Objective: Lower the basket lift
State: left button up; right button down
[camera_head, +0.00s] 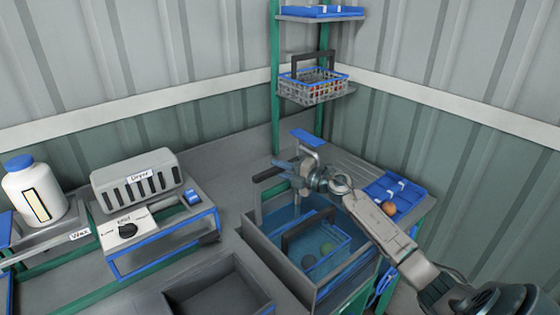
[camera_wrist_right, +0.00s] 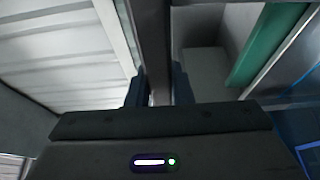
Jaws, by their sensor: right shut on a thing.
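The basket lift's lever has a black handle (camera_head: 267,174) above the back left of a grey tank (camera_head: 262,252). My right gripper (camera_head: 283,166) is shut on this handle, with its arm reaching over the tank from the right. In the right wrist view a dark bar (camera_wrist_right: 152,45) runs between the two fingers. A blue-rimmed basket (camera_head: 345,242) with a dark carrying handle sits inside the tank, with a few round greenish fruits low in it. Bluish water shows around it; how deep the basket sits is hard to tell. My left gripper is out of view.
A blue tray (camera_head: 408,194) with an orange-red tomato (camera_head: 389,208) lies right of the tank. A dryer (camera_head: 138,182) and a wax bottle (camera_head: 35,190) stand left. Another basket (camera_head: 313,88) sits on a shelf behind. An empty grey bin (camera_head: 220,292) is in front.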

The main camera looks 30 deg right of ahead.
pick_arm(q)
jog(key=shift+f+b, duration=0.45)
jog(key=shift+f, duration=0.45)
pick_arm(e)
notch_tip(320, 180, down, 3)
jog(key=shift+f, duration=0.2)
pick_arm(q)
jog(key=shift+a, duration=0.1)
pick_arm(e)
jog(key=c, duration=1.3)
grip_release()
pick_arm(q)
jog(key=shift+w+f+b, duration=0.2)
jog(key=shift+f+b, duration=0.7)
jog(key=shift+b, duration=0.05)
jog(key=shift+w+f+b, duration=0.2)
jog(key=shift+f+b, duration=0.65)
jog(key=shift+b, duration=0.1)
pick_arm(e)
jog(key=shift+v, duration=5.35)
